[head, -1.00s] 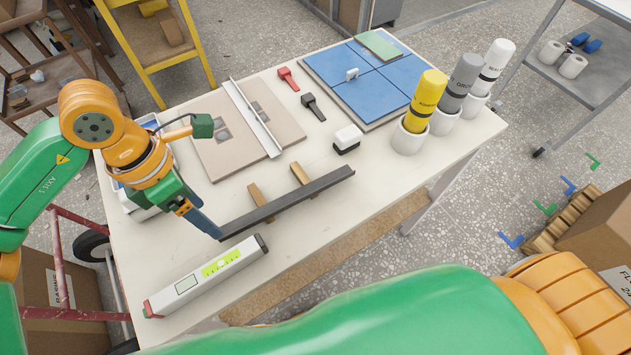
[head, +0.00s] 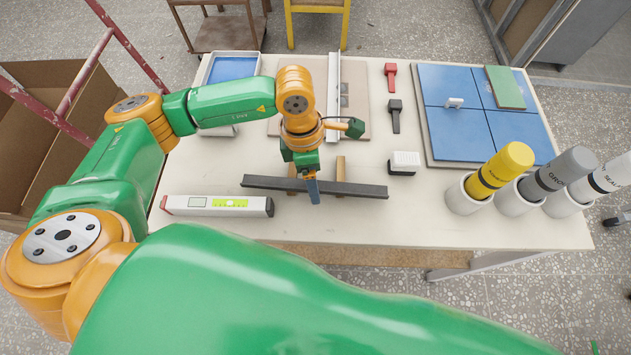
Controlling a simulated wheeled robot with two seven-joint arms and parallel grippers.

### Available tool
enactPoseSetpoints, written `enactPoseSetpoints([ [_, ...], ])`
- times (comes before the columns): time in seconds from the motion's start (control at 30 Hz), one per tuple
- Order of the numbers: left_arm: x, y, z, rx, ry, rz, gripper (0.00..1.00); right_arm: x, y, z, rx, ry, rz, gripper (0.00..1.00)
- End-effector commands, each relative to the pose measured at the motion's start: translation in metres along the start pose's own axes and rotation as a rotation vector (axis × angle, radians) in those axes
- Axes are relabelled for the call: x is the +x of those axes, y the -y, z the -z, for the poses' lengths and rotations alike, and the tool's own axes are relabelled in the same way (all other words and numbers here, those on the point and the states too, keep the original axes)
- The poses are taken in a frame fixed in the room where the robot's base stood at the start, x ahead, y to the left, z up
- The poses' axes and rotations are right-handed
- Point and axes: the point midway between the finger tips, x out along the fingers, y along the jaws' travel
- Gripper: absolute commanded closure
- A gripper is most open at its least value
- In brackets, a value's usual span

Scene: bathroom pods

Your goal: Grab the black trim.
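The black trim (head: 358,190) is a long, thin dark bar lying across two small wooden blocks near the front of the white table. My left gripper (head: 313,192) points down at the middle of the trim. One blue-grey finger shows in front of the bar and covers a short stretch of it. The other finger is hidden, so I cannot tell whether the gripper is open or closed on the trim. My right gripper is out of view.
A white level (head: 217,206) lies left of the trim. A white-and-black block (head: 404,162), a black clip (head: 395,115) and a red clip (head: 390,75) lie behind it. Blue tiles (head: 460,134) and bottles in white cups, one yellow (head: 500,170), stand to the right.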

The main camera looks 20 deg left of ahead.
Motion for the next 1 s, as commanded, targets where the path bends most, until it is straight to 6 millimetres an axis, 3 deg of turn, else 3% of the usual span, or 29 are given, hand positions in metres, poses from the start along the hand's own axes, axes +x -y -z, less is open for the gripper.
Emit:
enactPoseSetpoints([
  [0.1,0.0,0.0,0.0,0.0,0.0,0.0,0.23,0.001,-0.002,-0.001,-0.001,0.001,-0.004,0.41],
  [0.4,0.0,0.0,0.0,-0.001,0.0,0.0,1.0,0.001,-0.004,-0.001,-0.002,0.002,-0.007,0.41],
  [0.77,-0.004,0.0,-0.001,-0.001,0.001,0.0,1.0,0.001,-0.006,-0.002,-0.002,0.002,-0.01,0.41],
  [0.93,-0.027,0.003,-0.003,0.001,0.003,-0.004,1.0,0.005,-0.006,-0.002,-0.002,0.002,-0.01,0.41],
  [1.0,-0.038,-0.005,-0.008,-0.003,0.003,-0.006,1.0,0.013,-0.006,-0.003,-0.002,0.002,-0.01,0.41],
])
